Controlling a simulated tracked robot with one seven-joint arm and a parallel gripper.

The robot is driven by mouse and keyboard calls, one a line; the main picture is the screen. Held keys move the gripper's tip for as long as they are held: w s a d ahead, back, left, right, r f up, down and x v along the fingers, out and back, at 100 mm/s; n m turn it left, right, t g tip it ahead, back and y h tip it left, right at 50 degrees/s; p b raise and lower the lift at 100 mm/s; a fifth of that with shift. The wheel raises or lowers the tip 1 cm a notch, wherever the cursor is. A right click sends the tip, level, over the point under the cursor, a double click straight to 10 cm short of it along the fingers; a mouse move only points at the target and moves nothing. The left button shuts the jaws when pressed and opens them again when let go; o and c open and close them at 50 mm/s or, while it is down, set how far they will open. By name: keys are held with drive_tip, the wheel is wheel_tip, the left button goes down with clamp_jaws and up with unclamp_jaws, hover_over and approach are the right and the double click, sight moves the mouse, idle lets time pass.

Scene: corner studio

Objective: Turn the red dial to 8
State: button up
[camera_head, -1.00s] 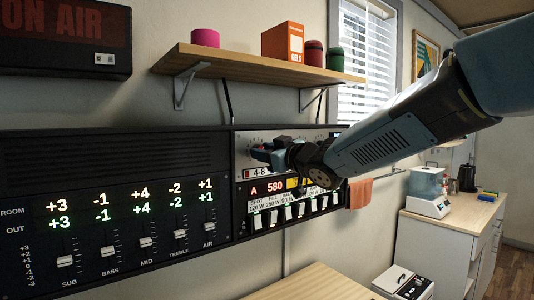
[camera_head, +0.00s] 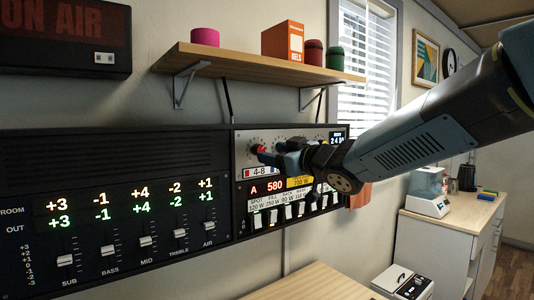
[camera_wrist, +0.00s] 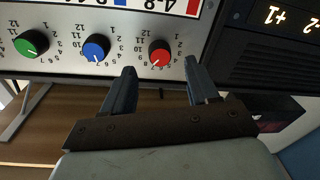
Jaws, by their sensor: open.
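The red dial (camera_head: 260,149) is on the light panel of the rack, just left of my gripper in the head view. In the wrist view, which shows the panel upside down, the red dial (camera_wrist: 160,51) has a white pointer line toward the lower left; the small number beside it is too unclear to read surely. My gripper (camera_wrist: 161,68) is open. Its two fingers are spread wide, one on each side of the red dial's line, with the tips seemingly short of the knob. Nothing is between them.
A blue dial (camera_wrist: 96,48) and a green dial (camera_wrist: 31,42) sit in a row with the red one. A label plate reading 4-8 (camera_head: 258,172) and a row of switches (camera_head: 287,213) lie below the dials. A slider panel (camera_head: 110,200) is at left, a wooden shelf (camera_head: 250,66) above.

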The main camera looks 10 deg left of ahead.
drive_tip(key=v, duration=0.9)
drive_tip(key=shift+d, duration=0.15)
drive_tip(key=shift+s, duration=0.15)
drive_tip(key=d+f+m+t+h, duration=0.1)
drive_tip(key=d+f+m+h, duration=0.2)
drive_tip(key=d, duration=0.4)
drive_tip(key=d+f+m+t+h, duration=0.1)
drive_tip(key=d+m+h, duration=0.3)
drive_tip(key=d+h, duration=0.3)
drive_tip(key=d+f+m+h, duration=0.3)
drive_tip(key=d, duration=0.5)
drive_tip(key=s+d+f+m+g+h, duration=0.1)
drive_tip(key=s+d+f+m+g, duration=0.1)
drive_tip(key=s+f, duration=0.3)
drive_tip(key=s+d+f+m+g, duration=0.2)
drive_tip(key=s+d+f+g, duration=0.3)
drive_tip(key=s, duration=0.8)
drive_tip(key=shift+f+h, duration=0.15)
drive_tip(key=shift+h, duration=0.25)
drive_tip(key=shift+d, duration=0.1)
drive_tip(key=shift+c, duration=0.2)
